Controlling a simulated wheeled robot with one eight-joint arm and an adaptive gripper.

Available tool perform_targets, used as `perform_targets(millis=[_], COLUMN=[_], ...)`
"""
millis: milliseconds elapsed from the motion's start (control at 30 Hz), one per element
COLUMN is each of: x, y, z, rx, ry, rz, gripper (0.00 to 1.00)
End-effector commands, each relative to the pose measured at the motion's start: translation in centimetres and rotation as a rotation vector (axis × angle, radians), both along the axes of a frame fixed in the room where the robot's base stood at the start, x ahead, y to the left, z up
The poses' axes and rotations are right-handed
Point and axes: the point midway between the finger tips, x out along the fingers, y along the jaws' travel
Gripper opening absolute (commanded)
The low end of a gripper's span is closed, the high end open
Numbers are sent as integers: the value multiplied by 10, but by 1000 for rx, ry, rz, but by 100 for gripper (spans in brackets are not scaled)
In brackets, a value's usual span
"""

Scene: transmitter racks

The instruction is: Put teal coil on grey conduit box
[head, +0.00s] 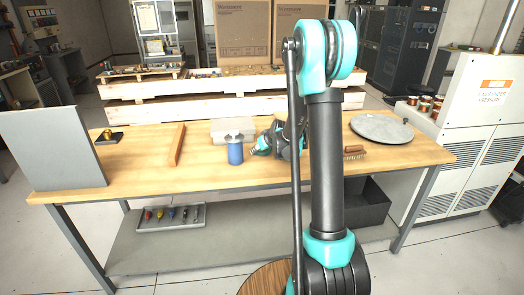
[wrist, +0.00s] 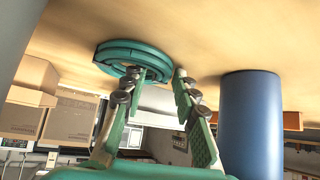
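The teal coil (wrist: 118,52) lies flat on the wooden tabletop in the wrist view, which shows the scene upside down. My gripper (wrist: 160,74) is open, with a clear gap between its fingertips. One finger overlaps the coil's near edge in the picture; I cannot tell whether it touches. The other finger is beside the coil, towards a blue cylinder. In the head view my gripper (head: 256,150) is low over the table, right of the blue cylinder, and I cannot make out the coil there. A light grey box (head: 220,127), likely the conduit box, stands behind the cylinder.
The blue cylinder (head: 235,153) stands close to my gripper and also shows in the wrist view (wrist: 250,120). A brown bar (head: 177,145), a brush (head: 355,153) and a round grey plate (head: 382,128) lie on the table. A grey panel (head: 50,150) stands at the left.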

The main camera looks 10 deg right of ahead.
Motion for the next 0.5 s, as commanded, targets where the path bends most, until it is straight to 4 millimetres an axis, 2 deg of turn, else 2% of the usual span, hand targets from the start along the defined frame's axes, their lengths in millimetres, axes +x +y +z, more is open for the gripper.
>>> perform_targets(millis=[33,200,500], x=[0,0,-1], y=[0,1,0], z=[0,0,0], rx=[0,0,0], ry=[1,1,1], rz=[1,1,1], gripper=[18,0,0])
